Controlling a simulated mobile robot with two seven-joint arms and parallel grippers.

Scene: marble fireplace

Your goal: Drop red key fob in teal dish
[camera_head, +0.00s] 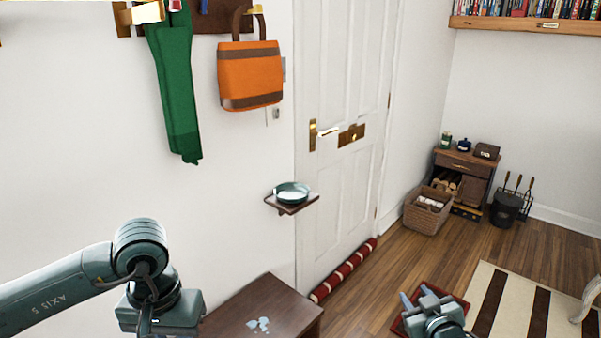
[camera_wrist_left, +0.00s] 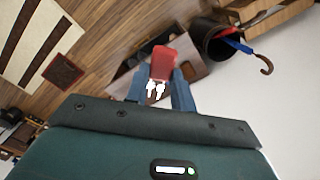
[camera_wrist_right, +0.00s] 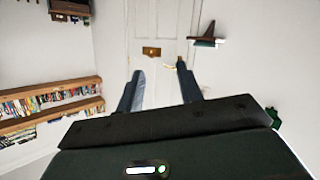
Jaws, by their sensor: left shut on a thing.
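The red key fob (camera_wrist_left: 162,60) sits between the fingers of my left gripper (camera_wrist_left: 157,78), which is shut on it. White key shapes hang at the fob's lower end. In the head view my left wrist shows at the lower left, but its fingertips and the fob are not visible there. The teal dish (camera_head: 292,194) stands on a small wall shelf beside the door, up and to the right of my left wrist. My right gripper (camera_head: 415,296) is low at the right, away from the dish. Its fingers are apart and empty in the right wrist view (camera_wrist_right: 161,74).
A dark wooden bench top (camera_head: 258,312) lies below the dish's shelf (camera_head: 300,207). An orange bag (camera_head: 250,77) and green scarf (camera_head: 175,90) hang above left of the dish. A white door (camera_head: 340,120) is right of it, with a red striped draught stopper (camera_head: 343,272) below.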

